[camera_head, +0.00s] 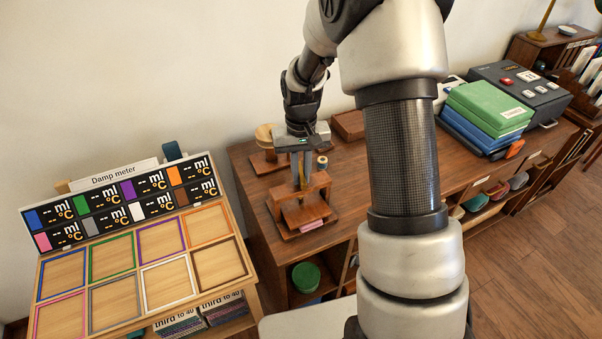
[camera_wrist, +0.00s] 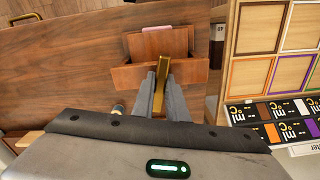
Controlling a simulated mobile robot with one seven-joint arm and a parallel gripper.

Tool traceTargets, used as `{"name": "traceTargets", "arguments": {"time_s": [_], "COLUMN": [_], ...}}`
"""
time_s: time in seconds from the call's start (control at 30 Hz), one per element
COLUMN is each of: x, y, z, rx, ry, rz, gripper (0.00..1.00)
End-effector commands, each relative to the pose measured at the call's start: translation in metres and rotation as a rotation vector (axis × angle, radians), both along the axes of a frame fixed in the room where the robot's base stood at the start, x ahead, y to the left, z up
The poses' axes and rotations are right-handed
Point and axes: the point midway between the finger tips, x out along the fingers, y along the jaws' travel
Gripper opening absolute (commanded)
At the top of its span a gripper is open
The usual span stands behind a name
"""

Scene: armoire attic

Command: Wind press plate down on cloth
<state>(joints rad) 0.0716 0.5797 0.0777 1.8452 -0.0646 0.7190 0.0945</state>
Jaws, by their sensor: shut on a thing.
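The wooden press (camera_head: 277,204) stands on the dark wooden cabinet top below my arm. The plate also shows in the head view (camera_head: 305,212). The pink cloth (camera_head: 313,225) shows as a small edge at the front of the press, and a sliver of it shows in the wrist view (camera_wrist: 192,28). My gripper (camera_wrist: 162,98) points down at the press and is shut on its brass handle (camera_wrist: 160,82). I cannot tell whether the plate touches the cloth.
The damp meter board (camera_head: 95,212) with coloured frames stands at the left. A round wooden item (camera_head: 265,134) and a small spool (camera_head: 322,162) sit behind the press. Green and blue boxes (camera_head: 490,108) lie at the right. Bare cabinet top (camera_head: 345,178) shows right of the press.

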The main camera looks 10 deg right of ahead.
Motion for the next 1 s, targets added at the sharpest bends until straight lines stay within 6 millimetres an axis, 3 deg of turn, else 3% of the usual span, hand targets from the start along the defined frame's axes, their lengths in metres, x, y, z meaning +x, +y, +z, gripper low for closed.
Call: {"name": "traceTargets", "arguments": {"time_s": [0.47,0.5,0.6,1.0], "x": [0.0006,0.0006,0.0005,0.0005], "y": [-0.0003,-0.0003,-0.0003,-0.0001], "z": [0.001,0.001,0.0009,0.0082], "rx": [0.0,0.0,0.0,0.0], "ry": [-0.002,-0.002,-0.001,-0.001], "rz": [-0.014,-0.014,-0.014,-0.013], "gripper": [0.0,0.16,0.31,0.31]}}
